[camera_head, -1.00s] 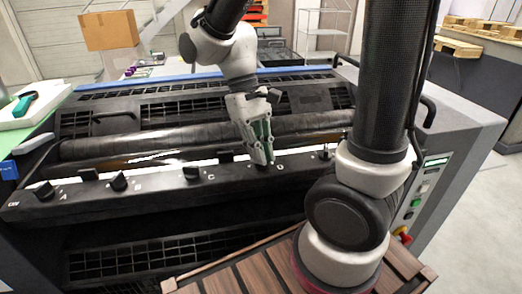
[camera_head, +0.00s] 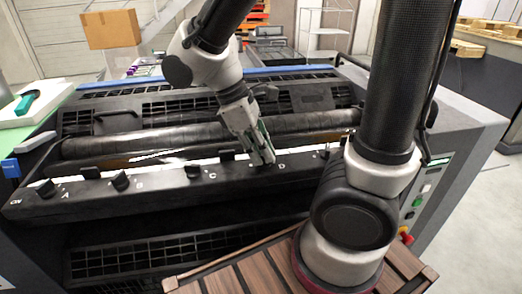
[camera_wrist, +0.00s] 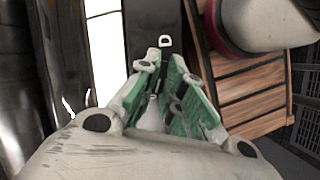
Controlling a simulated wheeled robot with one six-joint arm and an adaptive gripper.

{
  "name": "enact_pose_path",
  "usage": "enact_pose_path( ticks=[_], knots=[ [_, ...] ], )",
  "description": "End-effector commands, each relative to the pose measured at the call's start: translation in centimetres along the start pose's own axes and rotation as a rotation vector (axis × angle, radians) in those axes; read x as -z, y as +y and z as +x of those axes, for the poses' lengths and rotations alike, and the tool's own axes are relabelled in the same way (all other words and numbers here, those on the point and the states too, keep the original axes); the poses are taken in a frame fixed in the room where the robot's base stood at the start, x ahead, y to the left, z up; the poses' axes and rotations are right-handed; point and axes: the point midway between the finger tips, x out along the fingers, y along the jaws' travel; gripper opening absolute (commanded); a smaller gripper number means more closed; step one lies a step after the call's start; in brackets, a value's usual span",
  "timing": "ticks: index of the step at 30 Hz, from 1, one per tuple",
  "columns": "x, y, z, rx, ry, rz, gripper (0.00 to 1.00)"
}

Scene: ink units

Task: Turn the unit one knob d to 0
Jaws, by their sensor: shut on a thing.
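The ink unit's black front rail (camera_head: 150,186) carries a row of black knobs with white letters. Knob C (camera_head: 193,172) is uncovered. The letter D shows just right of my gripper (camera_head: 262,160), whose fingertips are down at the rail there. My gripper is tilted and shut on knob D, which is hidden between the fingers. In the wrist view, my gripper's green-padded fingers (camera_wrist: 166,85) point at the rail, and a white letter D (camera_wrist: 165,41) shows beyond them. The knob's pointer direction cannot be seen.
Other knobs (camera_head: 120,181) stand to the left along the rail. The dark roller (camera_head: 150,140) lies just behind. A side panel with green and red buttons (camera_head: 406,236) is at the right. Slatted brown wood (camera_head: 250,272) lies below in front.

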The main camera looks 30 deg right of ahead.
Motion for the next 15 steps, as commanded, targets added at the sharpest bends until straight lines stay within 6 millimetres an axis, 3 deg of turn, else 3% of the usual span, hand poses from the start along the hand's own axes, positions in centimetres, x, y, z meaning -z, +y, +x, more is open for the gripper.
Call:
enact_pose_path(
  ticks=[15],
  knots=[
    [-0.23,-0.23,0.35,-0.02,-0.008,-0.065,0.0]
  ],
)
